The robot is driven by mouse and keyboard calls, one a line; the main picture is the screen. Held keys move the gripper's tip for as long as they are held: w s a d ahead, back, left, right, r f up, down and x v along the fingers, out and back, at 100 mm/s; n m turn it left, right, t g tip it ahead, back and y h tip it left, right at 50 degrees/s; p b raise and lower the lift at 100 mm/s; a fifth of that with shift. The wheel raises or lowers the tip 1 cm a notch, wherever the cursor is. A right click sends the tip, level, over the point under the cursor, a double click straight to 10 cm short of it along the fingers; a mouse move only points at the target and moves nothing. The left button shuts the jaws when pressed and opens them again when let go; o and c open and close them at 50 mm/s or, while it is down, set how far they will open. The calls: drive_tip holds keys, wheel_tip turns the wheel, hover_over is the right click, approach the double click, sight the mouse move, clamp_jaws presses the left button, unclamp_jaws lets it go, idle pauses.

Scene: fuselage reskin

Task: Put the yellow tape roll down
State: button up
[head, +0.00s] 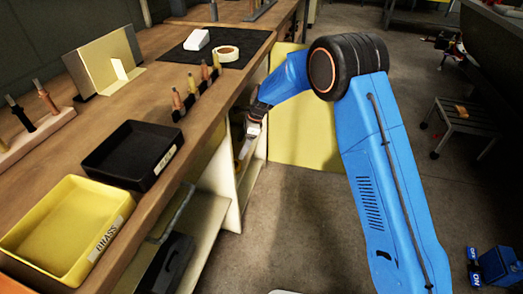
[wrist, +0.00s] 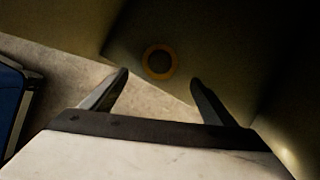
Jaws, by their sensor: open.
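The yellow tape roll (wrist: 174,62) shows in the wrist view as a ring on a dark surface, just past the fingertips and roughly centred between them. My gripper (wrist: 159,80) is open, with a finger on either side and nothing between them. The roll looks apart from both fingers. In the head view my gripper (head: 245,148) reaches down to the open side of the workbench, below its top.
A pale tape roll (head: 227,54) and a white block (head: 197,40) lie on a black mat (head: 255,43) on the bench. A black tray (head: 130,155) and a yellow tray (head: 65,225) stand nearer. A yellow panel (head: 300,135) stands behind my arm. Floor at right is partly clear.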

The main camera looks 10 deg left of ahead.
drive_tip(key=shift+r, duration=0.1)
drive_tip(key=s+d+r+n+t, duration=0.25)
drive_tip(key=s+d+r, duration=0.25)
drive_tip(key=d+r, duration=0.9)
drive_tip(key=s+d+r+n+t, duration=0.1)
drive_tip(key=s+d+r+n, duration=0.4)
drive_tip(key=d+r, duration=0.95)
drive_tip(key=s+d+r+n+t+h, duration=0.1)
drive_tip(key=s+d+r+n+h, duration=0.2)
drive_tip(key=s+d, duration=1.25)
drive_tip(key=s+d+f+n+t, duration=0.1)
drive_tip(key=s+d+n, duration=0.1)
drive_tip(key=s+d, duration=0.3)
drive_tip(key=s+d+f+n+h, duration=0.1)
drive_tip(key=s+d, duration=0.4)
drive_tip(key=s, duration=0.6)
drive_tip(key=shift+s+d+f+n+t, duration=0.25)
drive_tip(key=shift+s+f+n+t, duration=0.1)
drive_tip(key=shift+n, duration=0.1)
